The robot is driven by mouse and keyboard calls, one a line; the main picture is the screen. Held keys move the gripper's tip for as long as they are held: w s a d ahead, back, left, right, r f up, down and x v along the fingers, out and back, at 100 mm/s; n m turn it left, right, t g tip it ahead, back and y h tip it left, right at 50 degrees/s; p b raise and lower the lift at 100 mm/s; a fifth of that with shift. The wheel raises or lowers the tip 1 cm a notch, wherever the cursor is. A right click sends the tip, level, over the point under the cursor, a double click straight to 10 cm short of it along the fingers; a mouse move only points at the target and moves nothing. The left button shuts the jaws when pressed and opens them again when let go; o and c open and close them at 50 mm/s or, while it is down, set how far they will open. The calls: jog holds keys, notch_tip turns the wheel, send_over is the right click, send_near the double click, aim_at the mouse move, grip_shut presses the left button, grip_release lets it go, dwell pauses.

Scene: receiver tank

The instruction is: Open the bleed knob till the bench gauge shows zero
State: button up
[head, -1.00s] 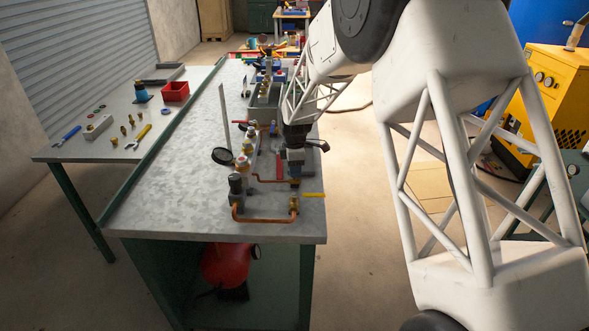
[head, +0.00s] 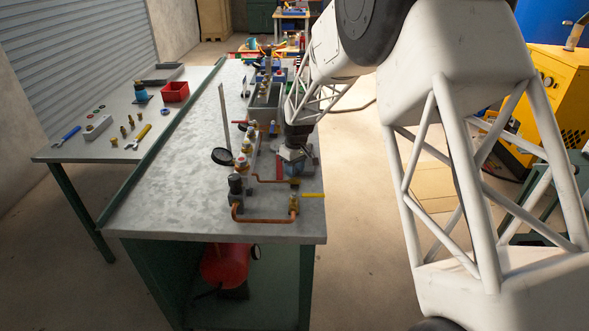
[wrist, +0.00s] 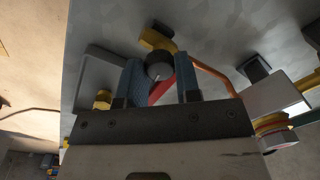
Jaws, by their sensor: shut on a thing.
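In the wrist view the two blue fingers of my gripper (wrist: 159,78) stand on either side of a round black knob (wrist: 159,65) with a pale mark on its rim, and are shut on it. I take this as the bleed knob. A brass fitting (wrist: 157,39) lies just beyond it. In the head view my gripper (head: 291,166) is low over the right side of the bench, and it hides the knob.
Several fittings run along the bench behind. A side table (head: 100,150) holds tools and a red bin (head: 175,91). The bench's left half is clear.

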jog(key=m, duration=1.5)
jog(key=shift+s+t, duration=0.1)
jog(key=shift+t, duration=0.3)
jog(key=m, duration=0.5)
jog(key=shift+d, duration=0.1)
jog(key=o, duration=0.9)
jog(key=shift+o, duration=0.2)
jog(key=shift+r, duration=0.15)
jog(key=shift+s+r, duration=0.15)
jog(key=shift+r, duration=3.65)
